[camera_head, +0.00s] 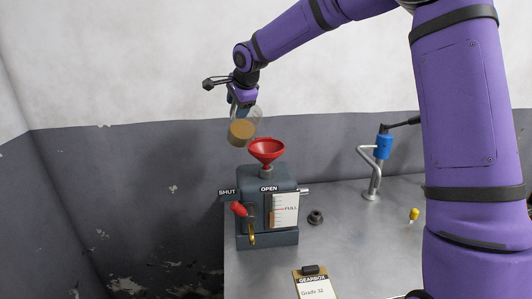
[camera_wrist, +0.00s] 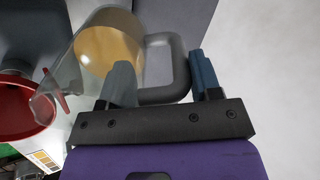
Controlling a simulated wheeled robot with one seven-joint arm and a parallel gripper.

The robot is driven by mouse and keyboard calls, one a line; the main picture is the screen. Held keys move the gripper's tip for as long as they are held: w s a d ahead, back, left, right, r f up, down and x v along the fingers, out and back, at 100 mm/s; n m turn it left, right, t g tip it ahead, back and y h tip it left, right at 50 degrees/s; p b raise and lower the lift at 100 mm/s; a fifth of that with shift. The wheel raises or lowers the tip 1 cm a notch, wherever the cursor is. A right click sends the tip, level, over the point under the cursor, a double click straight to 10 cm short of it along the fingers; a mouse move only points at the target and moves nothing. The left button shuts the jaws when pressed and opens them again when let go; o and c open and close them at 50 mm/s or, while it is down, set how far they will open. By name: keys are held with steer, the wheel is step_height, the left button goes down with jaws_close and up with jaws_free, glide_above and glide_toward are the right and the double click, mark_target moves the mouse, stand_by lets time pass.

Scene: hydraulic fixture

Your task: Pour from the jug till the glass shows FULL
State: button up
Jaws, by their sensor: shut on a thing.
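The clear jug (camera_head: 242,129) holds amber liquid and hangs tilted just above and left of the red funnel (camera_head: 266,149). My gripper (camera_head: 238,97) is shut on the jug's grey handle, which shows between the fingers in the wrist view (camera_wrist: 165,88). There the jug (camera_wrist: 110,45) has its lip beside the funnel's rim (camera_wrist: 22,112). No stream of liquid is visible. The funnel sits on top of the dark gearbox (camera_head: 266,238). The glass (camera_head: 285,210) is on the gearbox's front, with a scale and a FULL mark; its level is too small to read.
A red-handled lever (camera_head: 239,209) on the gearbox's left front lies near the SHUT label, above a brass outlet (camera_head: 251,238). A blue-topped bent metal pipe (camera_head: 376,172), a dark ring (camera_head: 315,217), a yellow item (camera_head: 414,214) and a clipboard (camera_head: 314,284) are on the grey bench.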

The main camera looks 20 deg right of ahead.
steer(key=w+f+g, duration=0.2)
steer(key=f, duration=0.1)
steer(key=shift+w+a+b, duration=0.15)
steer(key=shift+a+b, duration=0.25)
steer(key=shift+w+a+f+g+h+b, duration=0.2)
steer(key=shift+w+f+g+h+b, duration=0.25)
steer(key=shift+w+f+g, duration=0.55)
steer(key=shift+w+f+g+h+b, duration=0.25)
steer(key=shift+w+f+g+b, duration=0.25)
steer(key=shift+g, duration=0.6)
